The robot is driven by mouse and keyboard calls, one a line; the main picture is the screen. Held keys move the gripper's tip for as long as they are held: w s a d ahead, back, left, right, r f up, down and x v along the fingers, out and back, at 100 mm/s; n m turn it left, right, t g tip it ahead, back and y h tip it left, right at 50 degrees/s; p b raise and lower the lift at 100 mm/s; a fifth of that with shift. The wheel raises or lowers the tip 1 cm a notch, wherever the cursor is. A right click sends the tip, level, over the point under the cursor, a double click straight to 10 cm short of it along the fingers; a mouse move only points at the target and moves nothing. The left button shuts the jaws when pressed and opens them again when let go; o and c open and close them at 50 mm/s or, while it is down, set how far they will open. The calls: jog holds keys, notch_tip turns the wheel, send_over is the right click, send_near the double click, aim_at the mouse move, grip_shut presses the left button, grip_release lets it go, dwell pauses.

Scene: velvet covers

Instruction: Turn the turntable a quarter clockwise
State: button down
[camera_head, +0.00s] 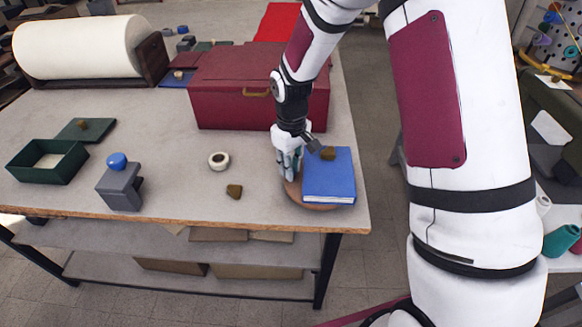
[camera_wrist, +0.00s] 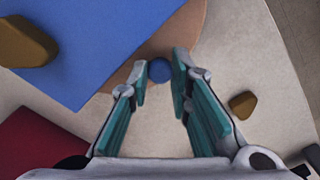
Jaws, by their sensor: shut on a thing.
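The turntable (camera_head: 293,190) is a round brown wooden disc near the table's right front corner. It also shows in the wrist view (camera_wrist: 186,38). A blue book (camera_head: 328,181) lies on it and covers much of it; the book fills the upper left of the wrist view (camera_wrist: 95,40). A brown lump (camera_head: 328,153) rests on the book. My gripper (camera_head: 290,166) points down at the turntable's left side. In the wrist view its teal fingers (camera_wrist: 160,75) are shut on a small round blue knob (camera_wrist: 160,70) at the disc's edge.
A dark red box (camera_head: 240,98) stands behind the turntable. Another brown lump (camera_head: 234,191) and a white ring (camera_head: 219,160) lie to the left, with bare tabletop around them. A grey block with a blue ball (camera_head: 117,161) and a green tray (camera_head: 47,175) stand farther left.

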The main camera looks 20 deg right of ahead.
jog(key=shift+w, duration=0.1)
dwell(0.4)
jog(key=c, duration=1.8)
grip_release()
jog(key=shift+o, duration=0.2)
notch_tip(320, 180, up, 12)
jog(key=s+d+r+m+t, duration=0.2)
jog(key=s+r, duration=0.6)
jog(key=s, duration=0.4)
jog(key=s+d+r+m+t, duration=0.2)
jog(key=s+r, duration=0.6)
jog(key=s, duration=0.5)
jog(key=shift+d+m+t, duration=0.3)
jog(key=shift+m+t, duration=0.4)
jog(key=shift+m, duration=0.1)
